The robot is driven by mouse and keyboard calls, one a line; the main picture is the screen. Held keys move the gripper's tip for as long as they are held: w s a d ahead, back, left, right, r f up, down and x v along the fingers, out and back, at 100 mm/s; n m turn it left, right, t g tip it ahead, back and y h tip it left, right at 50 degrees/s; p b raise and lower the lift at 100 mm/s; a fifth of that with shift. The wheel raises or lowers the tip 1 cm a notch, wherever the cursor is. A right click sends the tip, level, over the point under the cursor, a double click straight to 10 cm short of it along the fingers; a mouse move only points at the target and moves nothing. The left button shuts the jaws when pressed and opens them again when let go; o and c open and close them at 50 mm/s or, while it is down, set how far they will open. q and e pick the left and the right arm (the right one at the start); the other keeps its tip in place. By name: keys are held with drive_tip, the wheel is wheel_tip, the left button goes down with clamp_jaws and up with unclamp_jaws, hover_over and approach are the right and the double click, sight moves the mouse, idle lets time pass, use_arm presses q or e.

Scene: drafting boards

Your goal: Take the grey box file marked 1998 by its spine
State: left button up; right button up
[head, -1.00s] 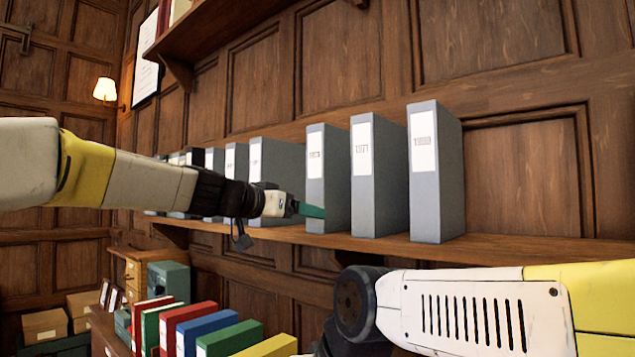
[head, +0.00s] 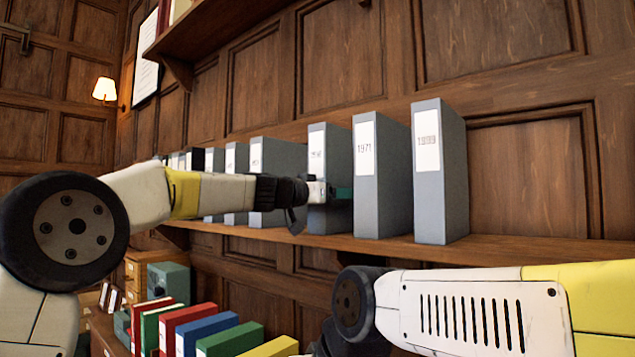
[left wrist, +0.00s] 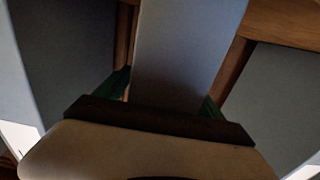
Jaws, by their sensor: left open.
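Grey box files with white spine labels stand upright in a row on the wooden shelf. My left gripper (head: 342,193) is at the lower spine of the third file from the right (head: 332,217), whose label is too blurred to read for sure. In the left wrist view the green fingers of the left gripper (left wrist: 163,95) are open, one on each side of a grey file (left wrist: 188,45); contact cannot be told. To its right stand a file that reads 1971 (head: 366,205) and the rightmost file (head: 428,205), whose label is unclear. My right gripper is out of view.
The shelf (head: 380,245) has bare room right of the rightmost file. More files (head: 236,165) stand to the left. Below are several coloured binders (head: 205,330). An upper shelf (head: 215,45) runs overhead. In the wrist view, neighbouring files flank the gripper closely.

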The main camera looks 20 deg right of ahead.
use_arm(q)
clamp_jaws()
drive_tip(key=shift+r, duration=0.15)
idle(0.4)
drive_tip(key=shift+r, duration=0.15)
